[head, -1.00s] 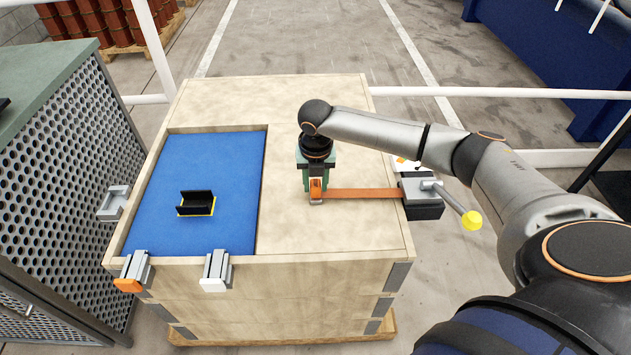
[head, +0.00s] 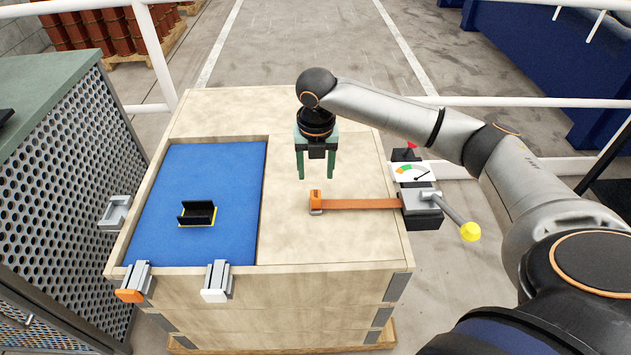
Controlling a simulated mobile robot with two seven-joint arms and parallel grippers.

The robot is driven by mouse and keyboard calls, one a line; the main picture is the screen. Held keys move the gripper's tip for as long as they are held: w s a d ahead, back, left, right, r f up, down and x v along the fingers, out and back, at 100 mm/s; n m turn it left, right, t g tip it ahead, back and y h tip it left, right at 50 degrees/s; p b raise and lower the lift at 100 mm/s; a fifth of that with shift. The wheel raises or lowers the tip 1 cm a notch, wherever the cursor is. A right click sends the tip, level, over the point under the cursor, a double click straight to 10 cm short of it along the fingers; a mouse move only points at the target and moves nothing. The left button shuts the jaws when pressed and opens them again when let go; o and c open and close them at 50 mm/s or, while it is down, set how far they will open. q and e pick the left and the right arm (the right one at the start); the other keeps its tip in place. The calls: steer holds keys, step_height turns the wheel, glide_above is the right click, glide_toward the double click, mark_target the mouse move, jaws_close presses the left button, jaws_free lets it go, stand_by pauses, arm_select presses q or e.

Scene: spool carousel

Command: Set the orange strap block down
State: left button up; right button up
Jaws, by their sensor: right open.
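The orange strap block (head: 315,197) sits at the left end of a flat orange strap (head: 360,204) on the wooden crate top (head: 290,235). A small grey metal piece shows at its front lower edge. The strap runs right to a grey and black ratchet device (head: 420,204) with a yellow-knobbed lever (head: 470,231). My right gripper (head: 316,176) is open and empty, its two green fingers pointing down above and just behind the block, apart from it. My left gripper is not in view.
A blue recessed panel (head: 185,240) at the left holds a black cradle (head: 198,213) with yellow edging. Two clamps (head: 135,283) (head: 216,281) sit on the front edge. A gauge (head: 412,172) stands behind the ratchet. A perforated cabinet (head: 60,180) is at the left.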

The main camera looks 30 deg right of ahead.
steer(key=shift+s+a+r, duration=0.1)
steer(key=shift+s+r, duration=0.05)
steer(key=shift+r, duration=1.3)
